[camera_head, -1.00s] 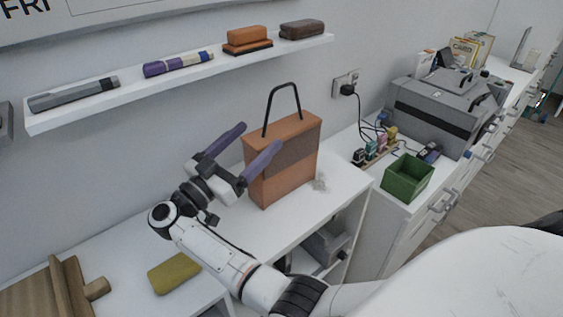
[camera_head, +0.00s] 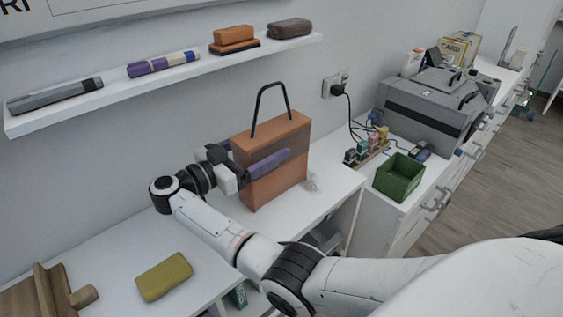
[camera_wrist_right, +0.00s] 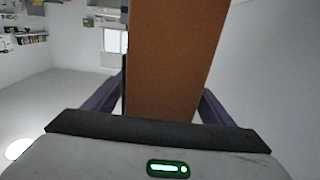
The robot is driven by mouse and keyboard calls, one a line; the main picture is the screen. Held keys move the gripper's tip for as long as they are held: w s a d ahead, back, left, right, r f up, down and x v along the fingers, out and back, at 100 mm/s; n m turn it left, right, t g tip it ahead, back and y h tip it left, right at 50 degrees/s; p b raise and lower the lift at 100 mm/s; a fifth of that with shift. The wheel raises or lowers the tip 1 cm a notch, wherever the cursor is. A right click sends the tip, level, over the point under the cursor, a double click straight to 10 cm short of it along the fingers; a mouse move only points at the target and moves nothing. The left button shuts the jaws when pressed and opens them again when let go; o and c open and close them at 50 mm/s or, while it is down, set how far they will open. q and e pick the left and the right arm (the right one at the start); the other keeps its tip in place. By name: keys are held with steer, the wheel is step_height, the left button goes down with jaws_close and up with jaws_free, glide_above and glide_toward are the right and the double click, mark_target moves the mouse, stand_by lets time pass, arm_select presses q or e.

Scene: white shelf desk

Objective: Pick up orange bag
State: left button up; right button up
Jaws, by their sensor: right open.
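The orange bag (camera_head: 285,176) stands upright on the white desk against the wall, with its black handle raised. My right gripper (camera_head: 264,160) is open at the bag's left end, with one purple finger along the front face and the other hidden behind the bag. In the right wrist view the bag's narrow brown side (camera_wrist_right: 176,60) stands between the two purple fingers. I cannot tell whether the fingers touch it. My left gripper is not in view.
A wall shelf (camera_head: 180,72) with markers and erasers hangs above. A yellow-green block (camera_head: 164,276) lies at the front left. A green box (camera_head: 399,177), a small rack of bottles and a grey printer (camera_head: 433,108) stand to the right. A small clear item sits beside the bag.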

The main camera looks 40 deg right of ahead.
steer(key=shift+w+d, duration=0.1)
steer(key=shift+d, duration=1.05)
